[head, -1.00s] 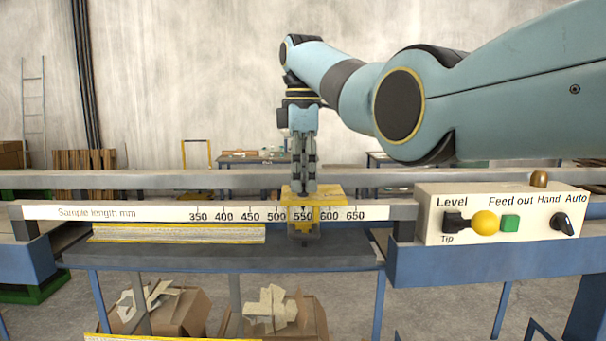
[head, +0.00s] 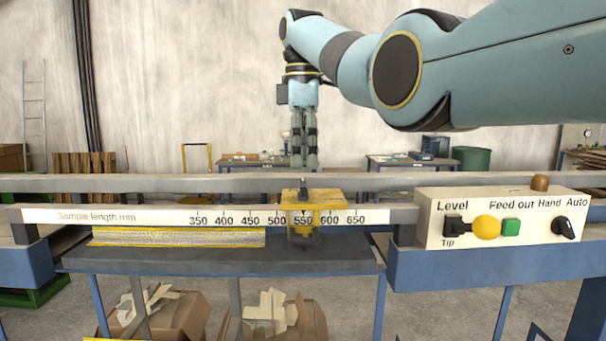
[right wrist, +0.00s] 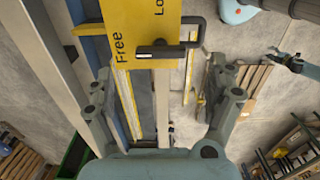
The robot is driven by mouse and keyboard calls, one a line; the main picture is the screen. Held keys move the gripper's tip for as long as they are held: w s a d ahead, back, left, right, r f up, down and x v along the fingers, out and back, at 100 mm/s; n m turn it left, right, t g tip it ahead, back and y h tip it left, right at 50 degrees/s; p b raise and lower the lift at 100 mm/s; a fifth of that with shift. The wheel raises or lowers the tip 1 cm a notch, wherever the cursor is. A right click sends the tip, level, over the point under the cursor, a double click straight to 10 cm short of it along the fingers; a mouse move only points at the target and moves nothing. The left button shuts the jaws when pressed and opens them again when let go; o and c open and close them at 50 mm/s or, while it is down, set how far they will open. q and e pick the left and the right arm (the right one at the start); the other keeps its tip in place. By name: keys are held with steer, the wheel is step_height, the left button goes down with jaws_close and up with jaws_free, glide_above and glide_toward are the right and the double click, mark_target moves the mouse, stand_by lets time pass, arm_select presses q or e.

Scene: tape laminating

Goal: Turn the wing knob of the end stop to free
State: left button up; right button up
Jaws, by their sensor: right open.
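The yellow end stop (head: 328,198) sits on the rail at about 550 on the scale. Its dark wing knob (head: 303,194) stands on top. In the right wrist view the yellow plate (right wrist: 139,18) shows the word "Free" and a partly cut-off word beginning "Lo". The dark knob (right wrist: 160,51) lies crosswise there, one end beside "Free". My right gripper (head: 304,166) points down above the knob, clear of it. In the right wrist view its fingers (right wrist: 160,100) are spread apart with nothing between them. My left gripper is not in view.
A control box (head: 500,217) with a yellow button, a green button and a switch stands to the right. A yellow-edged strip (head: 180,237) lies on the shelf left of the stop. The rear rail (head: 150,183) runs behind. Open air surrounds the gripper.

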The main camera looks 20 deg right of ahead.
mark_target(303, 182)
step_height(303, 182, up, 7)
stand_by(0.3)
